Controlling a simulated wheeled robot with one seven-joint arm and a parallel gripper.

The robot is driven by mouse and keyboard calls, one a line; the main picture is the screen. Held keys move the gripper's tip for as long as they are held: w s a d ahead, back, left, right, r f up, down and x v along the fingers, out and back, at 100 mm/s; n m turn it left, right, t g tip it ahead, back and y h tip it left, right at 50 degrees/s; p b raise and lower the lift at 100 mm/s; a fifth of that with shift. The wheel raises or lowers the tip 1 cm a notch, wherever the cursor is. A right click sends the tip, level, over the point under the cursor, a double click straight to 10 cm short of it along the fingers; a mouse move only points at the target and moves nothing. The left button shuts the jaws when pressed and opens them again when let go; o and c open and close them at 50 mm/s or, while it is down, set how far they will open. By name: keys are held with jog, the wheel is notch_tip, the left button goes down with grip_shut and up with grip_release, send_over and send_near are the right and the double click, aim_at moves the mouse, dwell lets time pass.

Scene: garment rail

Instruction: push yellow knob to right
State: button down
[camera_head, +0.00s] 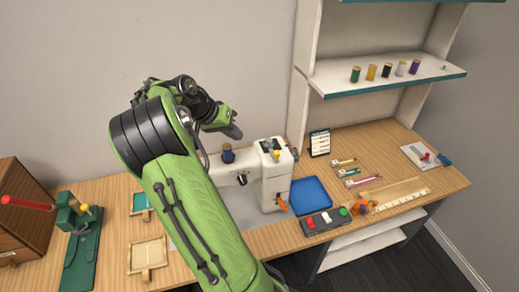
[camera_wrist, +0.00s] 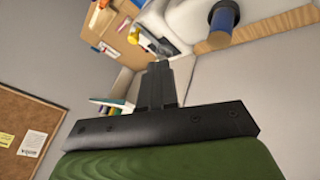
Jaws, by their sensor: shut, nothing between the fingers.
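A small yellow knob (camera_head: 84,208) shows on the green hand-press-like device (camera_head: 82,240) at the far left of the bench. A smaller yellowish part (camera_head: 277,154) shows on the white sewing machine's head (camera_head: 273,175); I cannot tell its exact shape. My gripper (camera_head: 236,132) is above and behind the sewing machine's arm, left of its head, and apart from both yellow parts. In the wrist view my gripper (camera_wrist: 158,68) is shut, with its fingers together and nothing between them.
A blue thread spool (camera_head: 228,154) stands on the machine. A blue tray (camera_head: 311,195) and a button box (camera_head: 325,221) lie to its right. A shelf (camera_head: 385,76) with several spools hangs at the upper right. My arm hides part of the bench.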

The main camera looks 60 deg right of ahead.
aim_at(275, 154)
jog(key=shift+f, duration=0.1)
jog(key=b+x, duration=0.1)
jog(key=x, duration=0.8)
jog(key=shift+s+d+f, duration=0.15)
jog(key=shift+f, duration=0.15)
jog(key=s, duration=0.1)
jog(key=s+d, duration=0.1)
jog(key=s, duration=0.1)
jog(key=shift+s+d+f+p, duration=0.1)
jog(key=shift+s+f+p, duration=0.05)
jog(key=shift+p, duration=0.15)
jog(key=shift+s, duration=0.25)
jog(key=shift+w, duration=0.1)
jog(key=shift+d, duration=0.1)
